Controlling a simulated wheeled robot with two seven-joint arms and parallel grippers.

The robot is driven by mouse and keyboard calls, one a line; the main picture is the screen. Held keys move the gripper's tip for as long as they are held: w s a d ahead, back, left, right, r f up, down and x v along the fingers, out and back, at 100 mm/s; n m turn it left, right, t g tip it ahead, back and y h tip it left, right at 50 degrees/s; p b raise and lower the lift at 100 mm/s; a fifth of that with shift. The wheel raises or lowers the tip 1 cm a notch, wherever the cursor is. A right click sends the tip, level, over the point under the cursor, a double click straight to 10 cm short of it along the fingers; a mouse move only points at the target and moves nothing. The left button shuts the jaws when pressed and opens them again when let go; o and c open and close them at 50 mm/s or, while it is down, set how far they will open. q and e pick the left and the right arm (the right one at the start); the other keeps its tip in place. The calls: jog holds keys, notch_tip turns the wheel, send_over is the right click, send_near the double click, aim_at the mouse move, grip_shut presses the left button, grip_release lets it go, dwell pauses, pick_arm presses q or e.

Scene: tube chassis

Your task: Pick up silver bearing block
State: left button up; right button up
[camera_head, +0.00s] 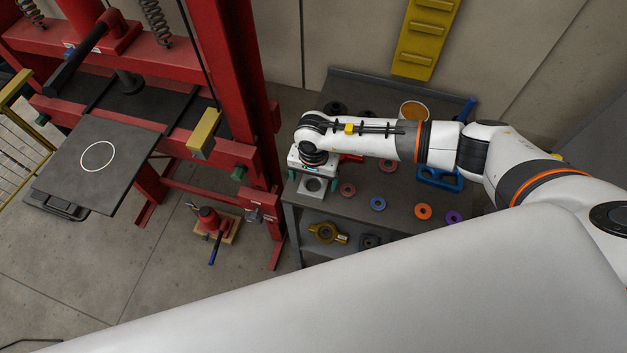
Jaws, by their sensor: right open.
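The silver bearing block (312,185), a square grey piece with a round hole, sits at the near left corner of the dark table (392,215). My right gripper (312,174) is open, directly over the block, with its fingers to either side of it. The gripper body hides the far part of the block. I cannot tell whether the fingers touch it. My left gripper is not in view.
Red (348,190), blue (378,204), orange (423,211) and purple (454,217) rings lie on the table. A blue holder (440,180) is at the right. A yellow bearing part (326,232) sits on the lower shelf. A red press frame (240,90) stands left.

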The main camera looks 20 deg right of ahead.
jog(key=shift+f, duration=0.95)
jog(key=c, duration=1.2)
jog(key=shift+r, duration=0.15)
